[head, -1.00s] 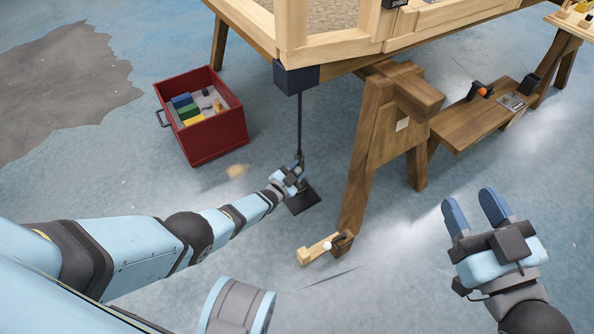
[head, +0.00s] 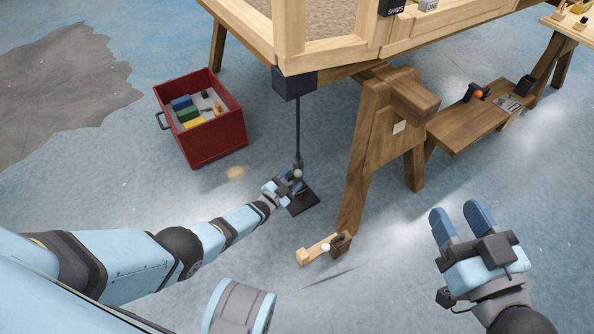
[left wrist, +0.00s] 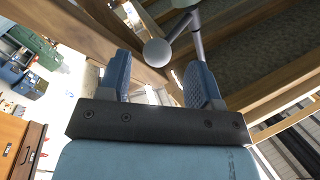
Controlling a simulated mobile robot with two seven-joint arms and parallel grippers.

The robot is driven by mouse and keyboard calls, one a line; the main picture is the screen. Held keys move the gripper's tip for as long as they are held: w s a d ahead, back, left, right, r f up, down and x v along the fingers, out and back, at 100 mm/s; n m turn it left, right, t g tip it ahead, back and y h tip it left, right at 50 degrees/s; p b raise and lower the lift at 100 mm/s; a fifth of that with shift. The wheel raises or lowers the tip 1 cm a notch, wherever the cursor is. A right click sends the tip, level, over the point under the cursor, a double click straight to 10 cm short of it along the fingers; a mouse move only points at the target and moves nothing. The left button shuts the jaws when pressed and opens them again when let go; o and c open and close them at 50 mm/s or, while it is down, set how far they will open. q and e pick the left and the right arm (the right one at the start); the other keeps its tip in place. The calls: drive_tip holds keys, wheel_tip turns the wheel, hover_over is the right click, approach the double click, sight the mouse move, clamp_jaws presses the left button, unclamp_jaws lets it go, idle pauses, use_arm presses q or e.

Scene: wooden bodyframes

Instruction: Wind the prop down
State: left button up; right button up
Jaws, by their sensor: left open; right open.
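The prop (head: 298,130) is a thin dark rod. A grey ball knob (left wrist: 157,52) on a short arm shows beside the rod in the left wrist view. My right gripper (head: 456,212) is open and empty, away to the right.
The wooden frame (head: 340,60) rests over a brown trestle (head: 370,150) right of the prop. A red crate (head: 215,150) with coloured blocks stands at left. A small wooden piece with a white knob (head: 322,249) is by the trestle foot. A low bench (head: 470,125) is at right.

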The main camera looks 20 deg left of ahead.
use_arm(q)
drive_tip(key=p+v, duration=0.3)
drive_tip(key=v, duration=0.6)
drive_tip(key=shift+s, duration=0.3)
use_arm(e)
drive_tip(key=shift+s+a+r+m+g, duration=0.1)
drive_tip(key=shift+s+a+m+g, duration=0.25)
drive_tip(key=shift+s+m, duration=0.3)
drive_tip(key=shift+s+a+m+g, duration=0.25)
drive_tip(key=shift+s+a+m, duration=0.05)
drive_tip(key=shift+s+m, duration=0.3)
use_arm(q)
drive_tip(key=shift+r, duration=0.1)
use_arm(e)
drive_tip(key=shift+w, duration=0.1)
